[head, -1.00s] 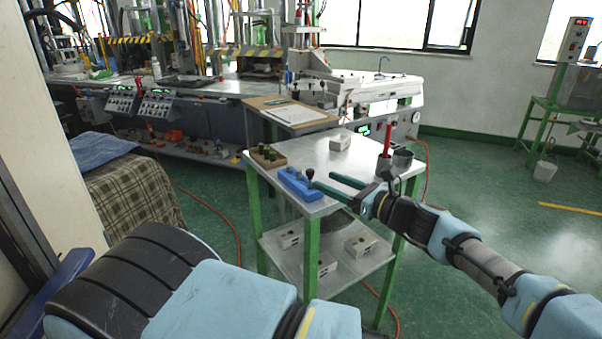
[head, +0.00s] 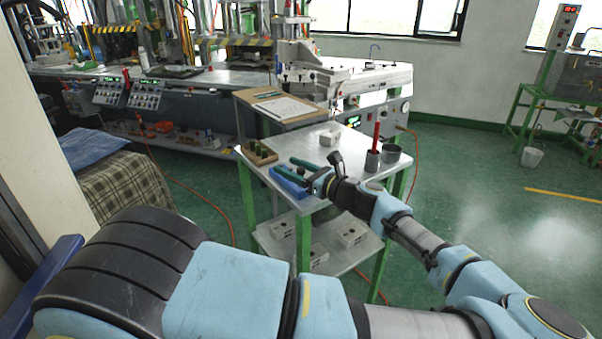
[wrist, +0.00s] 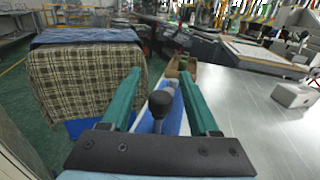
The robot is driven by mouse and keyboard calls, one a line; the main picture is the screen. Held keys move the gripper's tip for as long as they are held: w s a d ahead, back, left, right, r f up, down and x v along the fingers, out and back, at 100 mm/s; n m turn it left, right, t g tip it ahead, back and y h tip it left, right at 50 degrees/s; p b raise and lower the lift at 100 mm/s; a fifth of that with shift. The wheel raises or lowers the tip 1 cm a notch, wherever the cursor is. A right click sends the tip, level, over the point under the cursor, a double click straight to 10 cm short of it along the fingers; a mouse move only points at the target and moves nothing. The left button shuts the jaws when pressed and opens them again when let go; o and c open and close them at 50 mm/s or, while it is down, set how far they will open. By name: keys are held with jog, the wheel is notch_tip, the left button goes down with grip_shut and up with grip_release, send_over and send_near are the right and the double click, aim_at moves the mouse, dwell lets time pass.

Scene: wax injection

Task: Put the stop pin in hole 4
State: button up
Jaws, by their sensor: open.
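A blue block (head: 287,187) lies at the near-left edge of the metal-topped table (head: 318,199); it also shows in the wrist view (wrist: 181,122), passing back between my fingers. The stop pin, with a round black knob (wrist: 160,103), stands at the near end of the block in the wrist view. My gripper (wrist: 160,74) is open, with one green finger on each side of the knob and a gap to both. In the head view my gripper (head: 284,165) reaches over the block and hides the pin. The block's holes and their numbers cannot be made out.
A wooden block with dark green pegs (head: 259,153) stands just beyond the blue block. A white block (head: 329,138), a grey cup with a red stick (head: 376,140) and another grey cup (head: 391,153) stand farther right. A plaid-covered surface (head: 130,187) is at left.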

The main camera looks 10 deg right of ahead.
jog(key=shift+c, duration=0.3)
grip_shut()
jog(key=shift+r, duration=0.15)
dwell(0.3)
